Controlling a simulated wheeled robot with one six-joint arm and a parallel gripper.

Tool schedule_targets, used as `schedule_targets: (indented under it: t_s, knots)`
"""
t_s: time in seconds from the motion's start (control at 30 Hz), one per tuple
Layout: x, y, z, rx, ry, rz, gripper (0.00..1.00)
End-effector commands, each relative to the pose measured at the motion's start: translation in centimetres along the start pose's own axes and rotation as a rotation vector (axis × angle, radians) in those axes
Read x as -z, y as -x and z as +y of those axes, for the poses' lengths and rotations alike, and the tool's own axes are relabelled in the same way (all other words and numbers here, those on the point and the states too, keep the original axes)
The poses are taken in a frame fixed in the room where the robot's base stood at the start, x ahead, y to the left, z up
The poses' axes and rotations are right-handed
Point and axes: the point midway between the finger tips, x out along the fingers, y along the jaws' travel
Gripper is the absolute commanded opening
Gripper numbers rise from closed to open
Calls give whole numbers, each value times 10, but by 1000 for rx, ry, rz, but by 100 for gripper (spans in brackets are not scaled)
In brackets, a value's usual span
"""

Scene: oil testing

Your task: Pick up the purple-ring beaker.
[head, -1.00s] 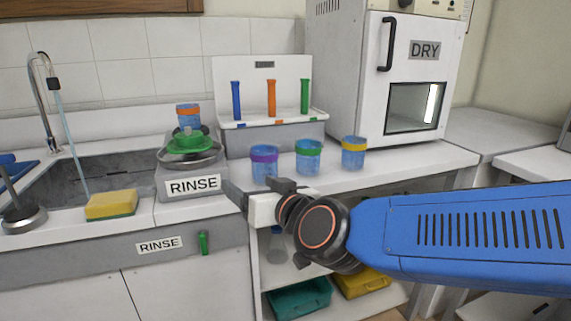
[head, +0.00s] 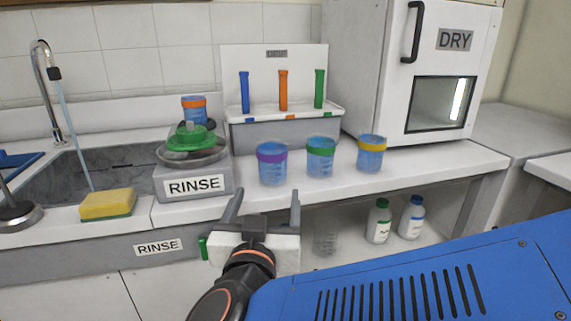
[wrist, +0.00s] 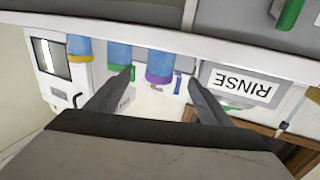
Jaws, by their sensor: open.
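The purple-ring beaker (head: 272,170), clear blue with a purple band near its rim, stands upright on the white counter. It is the leftmost of three beakers in the head view. My gripper (head: 266,200) is open and empty, in front of the counter edge and below the beaker, fingers pointing toward the counter. In the wrist view, which is upside down, the purple-ring beaker (wrist: 160,66) appears between the two fingertips of my gripper (wrist: 161,78), farther off and not touched.
The green-ring beaker (head: 320,160) and yellow-ring beaker (head: 371,155) stand to the right. Behind is a white rack (head: 280,60) with colored tubes. The rinse unit (head: 193,183) is close on the left, the dry oven (head: 430,75) on the right. Bottles (head: 379,222) stand on the shelf below.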

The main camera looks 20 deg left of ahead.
Motion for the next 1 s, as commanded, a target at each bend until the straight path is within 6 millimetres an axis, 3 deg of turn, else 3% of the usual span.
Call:
schedule_targets:
  t_s: [0.17,0.8,1.0]
  knots:
    - [0,-8,0,-9,4,1,74]
    - [0,-98,1,-9,4,1,74]
    - [0,-117,0,-7,4,1,74]
